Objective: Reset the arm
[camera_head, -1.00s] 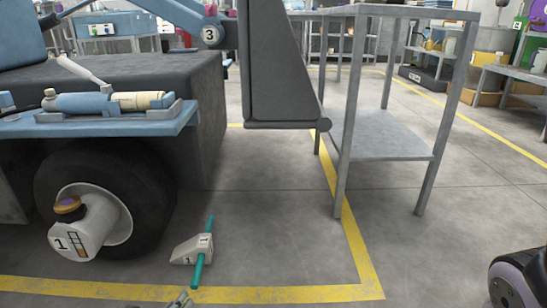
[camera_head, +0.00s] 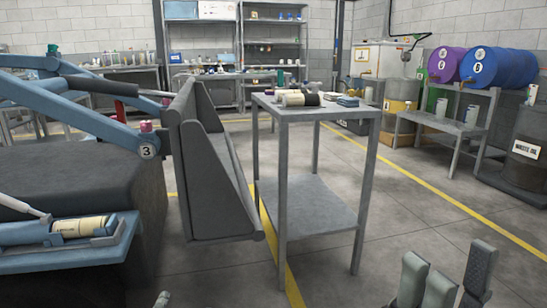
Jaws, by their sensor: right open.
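My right gripper (camera_head: 446,272) is at the bottom right of the head view. Its grey fingers point up and stand apart, with nothing between them. It is over the floor, in front of and to the right of the grey metal table (camera_head: 328,113). Only a small grey tip at the bottom edge, left of centre, shows of what looks like my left gripper (camera_head: 162,299). Its jaws are out of the frame, so I cannot tell whether they are open. Most of both arms is hidden below the frame.
A dark machine (camera_head: 85,180) with blue loader arms and a grey bucket (camera_head: 215,175) stands at left. The table bears several small items, including a cream cylinder (camera_head: 301,99). Purple (camera_head: 446,64) and blue (camera_head: 497,67) drums lie on a rack. Open floor lies at right.

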